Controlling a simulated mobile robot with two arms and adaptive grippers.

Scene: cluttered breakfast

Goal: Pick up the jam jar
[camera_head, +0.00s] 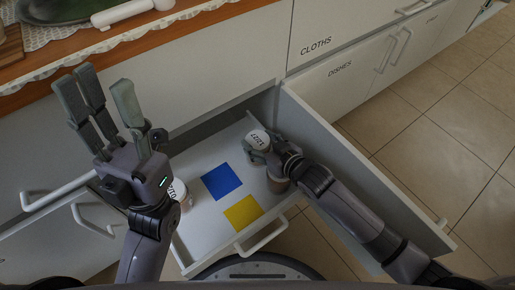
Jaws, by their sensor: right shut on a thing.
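A jar with a white, dark-lettered lid (257,139) is at the back right of the open drawer. My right gripper (262,150) is shut on it, its fingers at the lid's side. I cannot read the lettering, so I cannot confirm that it is the jam jar. A second jar (178,193) with a light, lettered top stands at the drawer's left, partly hidden by my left arm. A brownish container (278,183) is partly hidden under my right wrist. My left gripper (94,92) is open and empty, raised over the left side of the drawer.
The white drawer (207,229) has a blue square (222,182) and a yellow square (243,213) on its floor. Its right wall (350,165) is under my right arm. The counter edge (150,32) and closed cabinets lie behind. Tiled floor (430,150) is clear at right.

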